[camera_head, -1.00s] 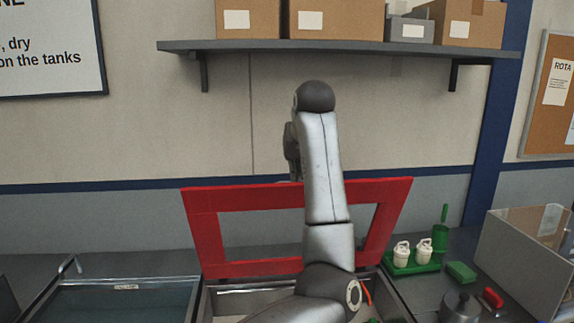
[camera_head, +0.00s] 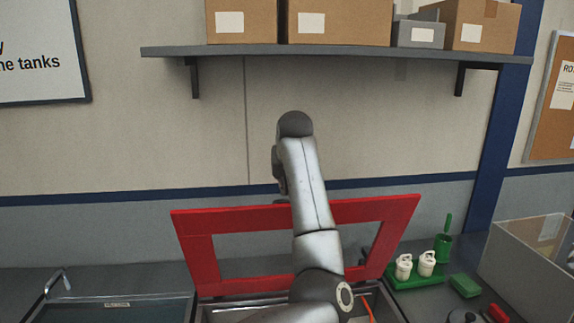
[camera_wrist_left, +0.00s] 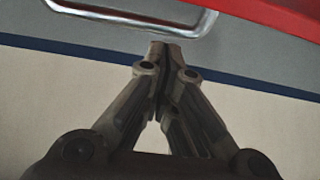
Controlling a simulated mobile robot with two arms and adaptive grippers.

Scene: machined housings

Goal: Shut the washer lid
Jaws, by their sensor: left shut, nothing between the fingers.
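The washer lid (camera_head: 198,255) is a red frame with a window. It stands open, raised behind the washer (camera_head: 222,299), whose rim shows at the bottom middle. My left arm crosses in front of the lid and rises above its top edge. My left gripper (camera_wrist_left: 165,48) is shut and empty in the left wrist view. There the red lid (camera_wrist_left: 285,14) shows at the upper right, and a metal handle (camera_wrist_left: 135,30) lies just beyond the fingertips. Contact with it cannot be told. In the head view the fingers are mostly hidden behind my arm. My right gripper is not in view.
A shelf (camera_head: 330,51) with boxes hangs on the wall above. A tank (camera_head: 110,310) with a tap (camera_head: 60,278) is at left. A green tray (camera_head: 415,280) with white pots and a clear-sided bin (camera_head: 528,265) stand at right.

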